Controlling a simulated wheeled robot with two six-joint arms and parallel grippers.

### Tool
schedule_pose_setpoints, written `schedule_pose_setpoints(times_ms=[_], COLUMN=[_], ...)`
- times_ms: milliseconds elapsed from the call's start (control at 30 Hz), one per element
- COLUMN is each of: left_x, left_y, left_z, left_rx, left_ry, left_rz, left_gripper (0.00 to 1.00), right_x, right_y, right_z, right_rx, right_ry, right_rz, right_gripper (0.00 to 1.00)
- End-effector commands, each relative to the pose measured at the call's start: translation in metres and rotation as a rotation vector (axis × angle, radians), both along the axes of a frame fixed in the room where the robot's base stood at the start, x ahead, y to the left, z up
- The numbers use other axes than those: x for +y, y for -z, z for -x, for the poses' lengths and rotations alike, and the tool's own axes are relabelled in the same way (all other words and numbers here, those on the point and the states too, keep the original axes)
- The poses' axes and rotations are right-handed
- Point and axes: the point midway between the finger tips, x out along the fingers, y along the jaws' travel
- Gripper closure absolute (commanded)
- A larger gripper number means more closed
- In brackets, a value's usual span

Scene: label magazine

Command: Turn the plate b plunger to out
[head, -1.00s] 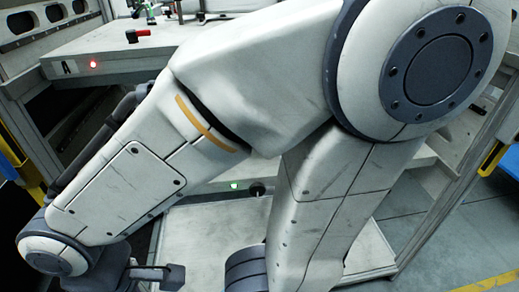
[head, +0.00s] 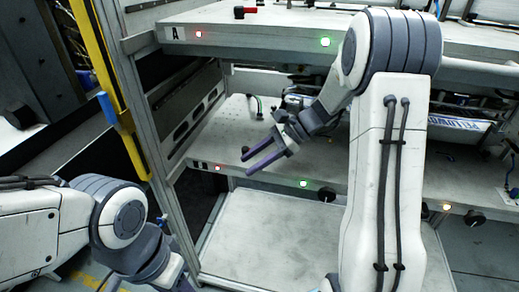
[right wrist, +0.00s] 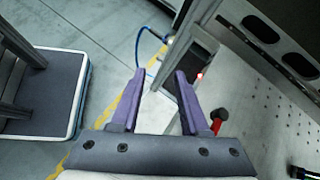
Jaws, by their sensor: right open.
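My right gripper (head: 268,160) is open and empty, its purple fingers pointing left just in front of and over the front left part of the middle shelf plate (head: 230,130), which I take to be plate B. A small dark knob (head: 245,151) shows by the fingertips, partly hidden. In the right wrist view, the open fingers (right wrist: 158,85) have a red-handled plunger (right wrist: 218,116) to their right, near a red light. The plunger is apart from the fingers. Its exact turn is too small to read. My left arm shows at the lower left; its fingers are out of view.
The upper plate (head: 290,35), marked A, carries a red-handled plunger (head: 246,11) and lies above my right gripper. A metal post (head: 150,130) and yellow rail (head: 108,90) stand at left.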

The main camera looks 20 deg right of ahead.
Motion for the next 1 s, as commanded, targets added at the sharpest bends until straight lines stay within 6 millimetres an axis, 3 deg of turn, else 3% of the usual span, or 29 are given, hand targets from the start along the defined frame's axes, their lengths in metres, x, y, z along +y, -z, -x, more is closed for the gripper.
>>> schedule_pose_setpoints(times_ms=[33, 133, 200, 333, 467, 800, 1000], left_x=[0.000, 0.000, 0.000, 0.000, 0.000, 0.000, 0.000], left_y=[0.004, 0.006, 0.007, 0.008, 0.009, 0.015, 0.016], left_z=[0.000, 0.000, 0.000, 0.000, 0.000, 0.000, 0.000], left_rx=[0.000, 0.000, 0.000, 0.000, 0.000, 0.000, 0.000], left_ry=[0.000, 0.000, 0.000, 0.000, 0.000, 0.000, 0.000], left_rz=[0.000, 0.000, 0.000, 0.000, 0.000, 0.000, 0.000], left_gripper=[0.50, 0.50, 0.50, 0.50, 0.50, 0.50, 0.50], right_x=[-0.036, -0.088, -0.115, -0.140, -0.134, -0.086, -0.068], right_y=[0.008, 0.011, 0.013, 0.015, 0.019, 0.043, 0.052], right_z=[-0.017, -0.037, -0.044, -0.050, -0.057, -0.088, -0.101], right_rx=[0.031, 0.064, 0.074, 0.079, 0.082, 0.082, 0.079], right_ry=[0.139, 0.334, 0.427, 0.511, 0.522, 0.518, 0.518], right_rz=[-0.070, -0.187, -0.246, -0.302, -0.313, -0.310, -0.308], right_gripper=[0.55, 0.55, 0.55, 0.55, 0.55, 0.55, 0.55])
